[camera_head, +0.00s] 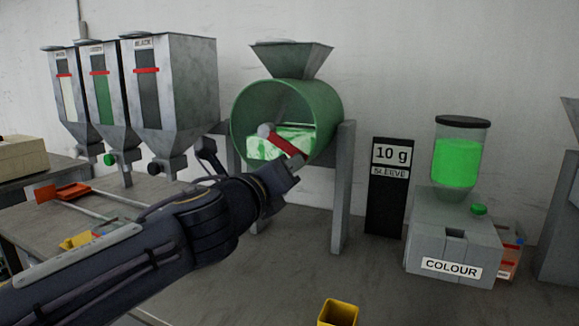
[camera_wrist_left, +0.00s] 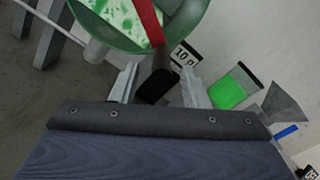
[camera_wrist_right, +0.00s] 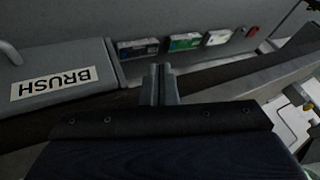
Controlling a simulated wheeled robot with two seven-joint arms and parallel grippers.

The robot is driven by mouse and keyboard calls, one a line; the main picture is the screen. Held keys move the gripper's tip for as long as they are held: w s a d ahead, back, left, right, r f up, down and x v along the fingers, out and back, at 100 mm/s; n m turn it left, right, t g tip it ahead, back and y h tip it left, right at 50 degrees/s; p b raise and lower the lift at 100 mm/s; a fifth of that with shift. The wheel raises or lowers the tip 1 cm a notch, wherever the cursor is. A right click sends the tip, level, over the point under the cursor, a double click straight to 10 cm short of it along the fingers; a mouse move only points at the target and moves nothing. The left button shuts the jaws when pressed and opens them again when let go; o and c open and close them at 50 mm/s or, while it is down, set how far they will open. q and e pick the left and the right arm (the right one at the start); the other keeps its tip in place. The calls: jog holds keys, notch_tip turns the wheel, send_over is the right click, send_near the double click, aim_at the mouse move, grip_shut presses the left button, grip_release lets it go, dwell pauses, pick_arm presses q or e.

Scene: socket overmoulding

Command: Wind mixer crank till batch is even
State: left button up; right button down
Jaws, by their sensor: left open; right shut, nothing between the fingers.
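The mixer is a green drum (camera_head: 322,97) on grey legs with a funnel on top. Its batch (camera_head: 256,150) shows blotches of green and white; the batch also shows in the left wrist view (camera_wrist_left: 112,12). A red crank arm (camera_head: 287,145) crosses the drum's open front. The dark crank handle (camera_wrist_left: 155,86) sits between the spread fingers of my left gripper (camera_wrist_left: 160,86), with gaps visible at the sides. In the head view my left gripper (camera_head: 289,173) hides the handle. My right gripper (camera_wrist_right: 161,75) is shut and empty, away from the mixer.
Three hoppers (camera_head: 178,85) stand at left. A 10 g sleeve stand (camera_head: 386,190) and a COLOUR dispenser (camera_head: 455,235) with green contents stand at right. A yellow cup (camera_head: 338,312) is at the front. The right wrist view shows a BRUSH-labelled grey box (camera_wrist_right: 60,75).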

pick_arm(q)
jog(key=v, duration=0.4)
jog(key=shift+w, duration=0.1)
dwell(0.3)
